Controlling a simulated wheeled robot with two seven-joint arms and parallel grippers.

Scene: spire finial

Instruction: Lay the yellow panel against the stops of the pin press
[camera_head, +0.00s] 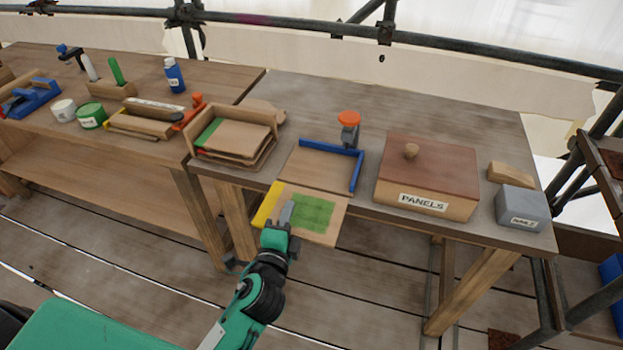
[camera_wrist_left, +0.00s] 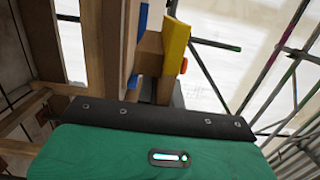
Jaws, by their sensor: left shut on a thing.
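The yellow panel (camera_head: 264,205) is a thin wooden board with a yellow strip along its left edge and a green rectangle in its middle. My left gripper (camera_head: 287,215) is shut on its near side and holds it in front of the table edge. Its yellow edge shows upright in the left wrist view (camera_wrist_left: 175,45). The pin press (camera_head: 316,170) has a wooden bed, blue stops (camera_head: 331,148) along its far and right sides, and an orange knob (camera_head: 349,118) at the back. The panel is apart from the stops. My right gripper is not in view.
Left of the press, a wooden rack (camera_head: 236,138) holds several panels, one with a green strip. Right of it stand a lidded box marked PANELS (camera_head: 423,175) and a grey box (camera_head: 522,206). Another table (camera_head: 140,75) at left carries tools and pots.

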